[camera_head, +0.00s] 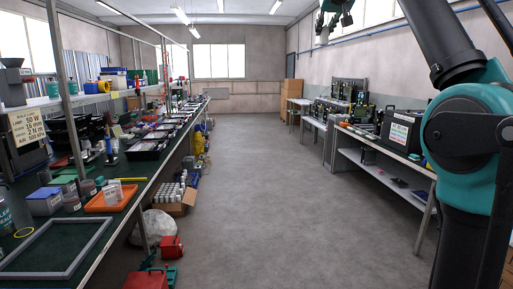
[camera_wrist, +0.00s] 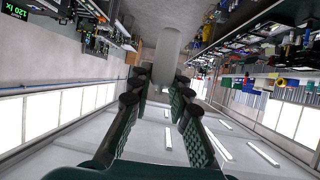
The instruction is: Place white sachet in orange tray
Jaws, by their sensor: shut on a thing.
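My gripper (camera_head: 334,14) is raised high at the top of the head view, partly cut off by the frame edge. In the wrist view its two green fingers (camera_wrist: 158,88) are closed on a smooth pale grey-white thing, which looks like the white sachet (camera_wrist: 167,55). This sachet sticks out beyond the fingertips and shows as a small pale shape (camera_head: 322,38) under the gripper in the head view. The orange tray (camera_head: 100,208) lies on the left workbench, far from my gripper. A small pale item (camera_head: 110,195) shows in the tray.
The left bench (camera_head: 140,190) is crowded with tubs, boxes and a grey frame (camera_head: 60,245). A carton of bottles (camera_head: 176,200), a white sack (camera_head: 152,228) and red items (camera_head: 172,246) stand on the floor beside it. Another bench (camera_head: 385,150) is at right. The central floor is clear.

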